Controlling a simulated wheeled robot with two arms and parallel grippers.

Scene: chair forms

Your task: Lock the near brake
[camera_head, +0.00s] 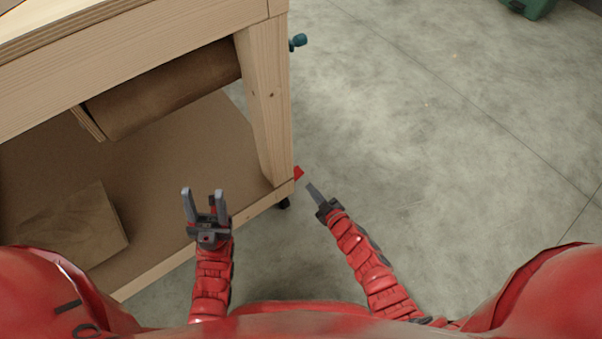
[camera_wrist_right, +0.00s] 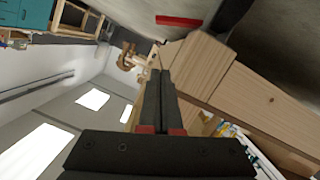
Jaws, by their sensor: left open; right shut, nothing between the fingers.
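The near brake shows as a small red tab (camera_head: 298,173) low at the corner of the wooden bench (camera_head: 265,110), above a black caster (camera_head: 284,203). In the right wrist view the red tab (camera_wrist_right: 179,21) lies beyond the fingertips, near the wooden corner (camera_wrist_right: 205,62). My right gripper (camera_head: 312,190) is shut and empty, just to the right of and below the tab, with a small gap visible between them. It also shows in the right wrist view (camera_wrist_right: 160,85). My left gripper (camera_head: 204,196) is open and empty, in front of the bench's lower shelf.
The lower shelf (camera_head: 175,160) holds a brown paper roll (camera_head: 165,90) and a flat brown paper packet (camera_head: 75,228). A teal knob (camera_head: 298,41) sticks out from the bench side. A green object (camera_head: 530,7) stands far right.

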